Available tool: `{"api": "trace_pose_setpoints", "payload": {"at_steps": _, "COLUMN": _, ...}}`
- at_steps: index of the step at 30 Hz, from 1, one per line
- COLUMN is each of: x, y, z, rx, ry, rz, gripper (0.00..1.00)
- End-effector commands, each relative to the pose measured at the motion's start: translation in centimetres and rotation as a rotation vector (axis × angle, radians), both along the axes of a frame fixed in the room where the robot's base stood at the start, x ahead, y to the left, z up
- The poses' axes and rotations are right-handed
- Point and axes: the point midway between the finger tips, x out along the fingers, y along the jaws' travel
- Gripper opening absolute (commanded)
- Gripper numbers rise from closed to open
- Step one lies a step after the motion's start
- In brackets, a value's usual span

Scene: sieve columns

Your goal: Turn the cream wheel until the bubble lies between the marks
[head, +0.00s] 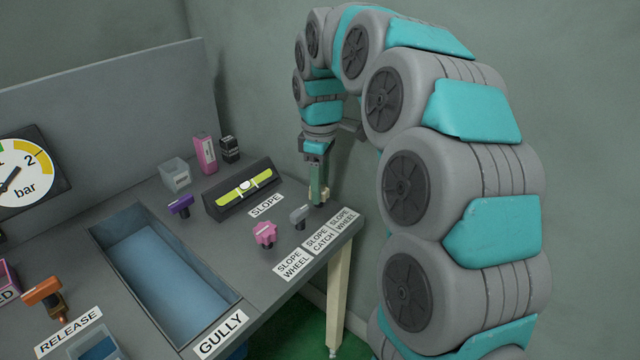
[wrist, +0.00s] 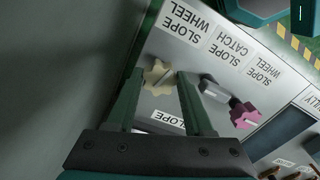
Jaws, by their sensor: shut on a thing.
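My gripper (head: 319,200) points down at the far right corner of the bench. In the wrist view its two fingers (wrist: 160,74) are shut on the cream wheel (wrist: 158,75), a lobed knob seen between the tips. In the head view the fingers mostly hide this wheel. The level (head: 240,190) is a dark block with a yellow-green vial, tilted up to the right in the picture. A pale bubble (head: 245,185) shows near the vial's middle. The marks are too small to tell exactly how the bubble lies against them.
A grey catch handle (head: 300,215) and a pink wheel (head: 265,234) stand close left of my gripper. A purple handle (head: 180,206), clear box (head: 175,175), pink box (head: 206,154) and black jar (head: 229,149) are farther off. The blue gully (head: 165,270) lies left. SLOPE labels line the bench edge.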

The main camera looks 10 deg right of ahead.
Motion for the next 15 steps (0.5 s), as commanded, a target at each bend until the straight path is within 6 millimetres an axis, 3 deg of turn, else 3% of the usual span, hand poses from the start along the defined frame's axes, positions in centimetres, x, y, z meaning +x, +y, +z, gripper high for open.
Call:
{"api": "trace_pose_setpoints", "payload": {"at_steps": 6, "x": 0.06, "y": 0.0, "z": 0.13, "rx": 0.0, "ry": -0.004, "rz": -0.001, "gripper": 0.0}}
{"api": "trace_pose_setpoints", "payload": {"at_steps": 7, "x": 0.06, "y": 0.0, "z": 0.13, "rx": 0.0, "ry": -0.004, "rz": -0.001, "gripper": 0.54}}
{"api": "trace_pose_setpoints", "payload": {"at_steps": 15, "x": 0.03, "y": 0.01, "z": 0.06, "rx": 0.0, "ry": -0.001, "rz": -0.002, "gripper": 0.82}}
